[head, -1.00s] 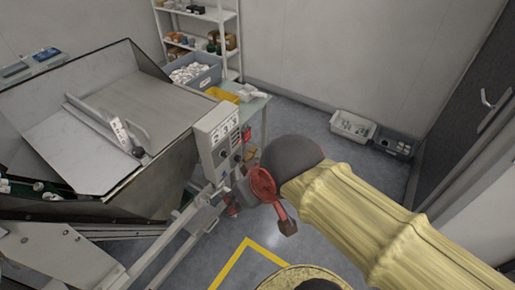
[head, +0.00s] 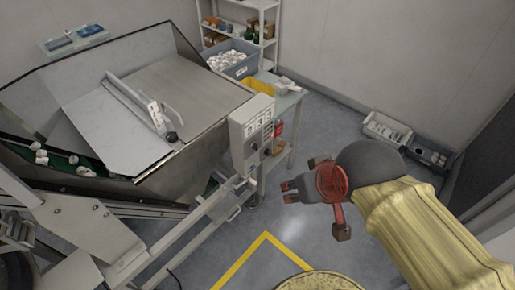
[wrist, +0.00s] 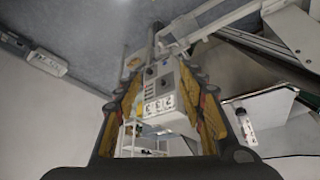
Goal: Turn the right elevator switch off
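The grey control box (head: 250,130) stands at the right end of the hopper machine, with small dials along its top and dark knobs below on its front. In the wrist view the control box (wrist: 163,88) appears upside down between my fingers, with a row of white dials and dark switches. Which knob is the right elevator switch is too small to tell. My gripper (head: 289,191) is right of and below the box, apart from it, its fingers pointing left. The wrist view shows the fingers of my gripper (wrist: 158,105) wide apart with nothing between them.
The metal hopper (head: 190,90) fills the left side, and a slanted metal frame (head: 190,222) runs below the box. A small table (head: 287,100) with a yellow tray stands behind the box. Floor right of the box is open.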

